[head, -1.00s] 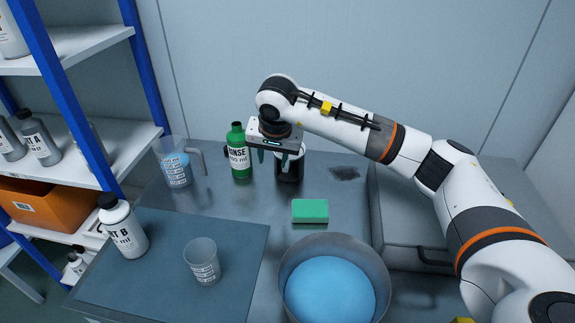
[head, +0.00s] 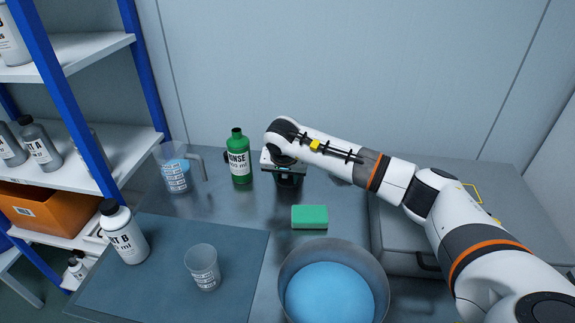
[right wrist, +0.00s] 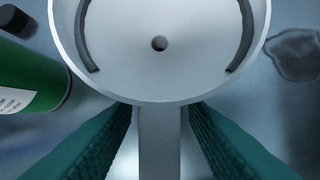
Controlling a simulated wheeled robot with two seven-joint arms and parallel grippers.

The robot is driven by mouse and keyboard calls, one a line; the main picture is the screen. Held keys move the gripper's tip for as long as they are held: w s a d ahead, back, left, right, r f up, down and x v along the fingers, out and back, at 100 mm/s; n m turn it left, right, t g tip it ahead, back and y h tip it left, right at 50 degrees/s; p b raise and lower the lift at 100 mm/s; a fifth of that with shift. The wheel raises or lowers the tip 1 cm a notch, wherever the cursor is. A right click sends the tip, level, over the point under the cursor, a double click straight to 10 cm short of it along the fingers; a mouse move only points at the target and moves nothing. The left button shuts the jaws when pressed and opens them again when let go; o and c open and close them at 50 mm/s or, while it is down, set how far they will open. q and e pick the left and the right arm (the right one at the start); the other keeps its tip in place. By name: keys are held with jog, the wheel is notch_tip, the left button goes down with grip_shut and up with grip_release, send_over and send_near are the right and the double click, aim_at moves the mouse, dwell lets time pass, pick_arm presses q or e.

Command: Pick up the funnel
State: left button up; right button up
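The funnel (right wrist: 160,75) fills the upper middle of the right wrist view as a pale round bowl with a small dark hole and two dark curved slots. Its flat grey handle (right wrist: 160,145) points toward me. My right gripper (right wrist: 159,112) has its green fingers on either side of the handle, with narrow gaps showing, so it looks open around it. My left gripper is not in view.
A green rinse bottle (head: 239,157) stands close left of the gripper, with a measuring jug (head: 175,172) further left. A green sponge (head: 309,216) and a basin of blue liquid (head: 287,262) are in front. A clear cup (head: 203,268) and white bottle (head: 123,232) stand on the mat.

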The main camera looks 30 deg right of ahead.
jog(key=shift+w+f, duration=0.1)
jog(key=shift+f, duration=0.15)
grip_shut()
jog(key=shift+r, duration=0.15)
